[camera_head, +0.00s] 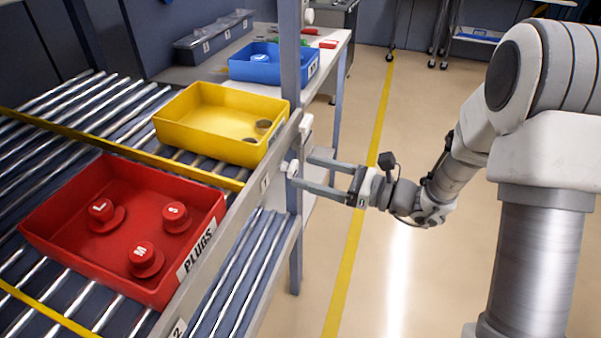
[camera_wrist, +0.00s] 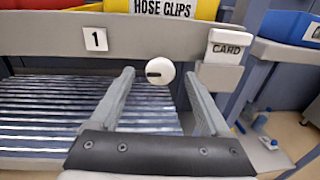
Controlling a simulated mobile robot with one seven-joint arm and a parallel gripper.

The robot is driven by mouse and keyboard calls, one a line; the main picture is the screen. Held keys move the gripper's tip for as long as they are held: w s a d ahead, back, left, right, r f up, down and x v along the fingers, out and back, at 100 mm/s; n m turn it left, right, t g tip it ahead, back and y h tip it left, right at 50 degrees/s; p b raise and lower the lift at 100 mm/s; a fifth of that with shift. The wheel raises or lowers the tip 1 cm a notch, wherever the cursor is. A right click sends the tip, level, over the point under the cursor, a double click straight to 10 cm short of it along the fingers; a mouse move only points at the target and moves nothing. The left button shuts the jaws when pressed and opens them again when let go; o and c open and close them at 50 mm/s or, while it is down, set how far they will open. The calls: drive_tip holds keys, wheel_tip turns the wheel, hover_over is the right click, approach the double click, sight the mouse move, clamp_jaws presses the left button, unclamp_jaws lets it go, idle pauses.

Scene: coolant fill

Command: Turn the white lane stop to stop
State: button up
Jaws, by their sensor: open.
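The white lane stop (camera_wrist: 160,71) is a round white knob with a short dark mark, on the grey rail just right of the label "1". The mark lies about level, on the knob's left half. In the head view the knob (camera_head: 293,168) shows small at the rail, close to the fingertips. My gripper (camera_wrist: 159,76) is open, with one finger on each side of the knob; I cannot tell whether either finger touches it. In the head view my gripper (camera_head: 299,166) reaches to the rail from the right.
A yellow hose clips bin (camera_head: 190,148) and a red plugs bin (camera_head: 60,247) stand on the roller lanes. A blue bin (camera_head: 268,73) is behind, past a grey post (camera_head: 290,60). The floor right is mostly clear.

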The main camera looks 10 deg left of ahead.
drive_tip(key=shift+w+a, duration=0.15)
drive_tip(key=shift+a, duration=0.55)
drive_tip(key=shift+w+a, duration=0.1)
drive_tip(key=shift+a, duration=0.6)
clamp_jaws()
